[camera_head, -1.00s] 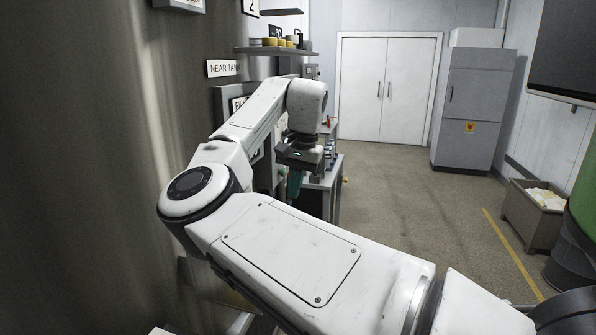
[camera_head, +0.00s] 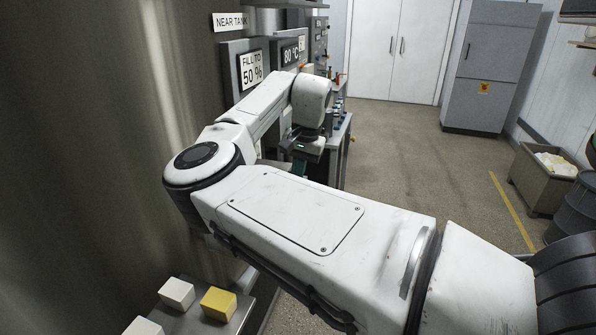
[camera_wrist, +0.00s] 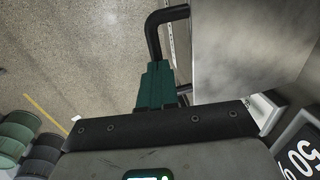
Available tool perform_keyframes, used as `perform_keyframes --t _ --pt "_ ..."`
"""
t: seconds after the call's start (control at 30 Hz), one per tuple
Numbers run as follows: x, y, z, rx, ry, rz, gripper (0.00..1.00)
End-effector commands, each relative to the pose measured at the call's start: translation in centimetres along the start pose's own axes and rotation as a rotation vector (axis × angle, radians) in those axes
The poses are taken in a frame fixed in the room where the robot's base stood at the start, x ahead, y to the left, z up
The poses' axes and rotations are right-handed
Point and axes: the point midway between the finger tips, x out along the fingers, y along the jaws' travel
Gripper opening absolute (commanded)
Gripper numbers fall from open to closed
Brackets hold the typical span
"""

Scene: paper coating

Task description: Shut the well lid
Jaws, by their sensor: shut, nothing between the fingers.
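My gripper (camera_wrist: 155,85) is shut and empty, its green fingers together in the wrist view. A black bent handle (camera_wrist: 153,36) runs just beyond the fingertips; I cannot tell whether they touch it. A broad grey metal panel (camera_wrist: 245,45) lies to the right of the handle and may be the well lid, though I cannot tell for sure or how far open it stands. In the head view the green fingers (camera_head: 299,168) show small below my wrist. My arm hides the well and the lid there.
A "FILL TO 50 %" sign (camera_head: 251,69) stands behind my arm by the large metal tank (camera_head: 110,120). White and yellow blocks (camera_head: 218,303) sit on a grey ledge at lower left. A bin (camera_head: 541,180) stands at right. The floor (camera_head: 425,160) between is clear.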

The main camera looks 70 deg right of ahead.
Motion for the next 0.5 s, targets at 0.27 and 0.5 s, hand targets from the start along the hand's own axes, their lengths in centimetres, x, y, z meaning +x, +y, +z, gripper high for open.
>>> perform_keyframes --t 0.27,0.5 --pt "2.3 0.5 0.1 0.0 -0.005 -0.046 0.0" --pt "2.6 0.4 0.1 -0.004 -0.005 -0.047 0.0"
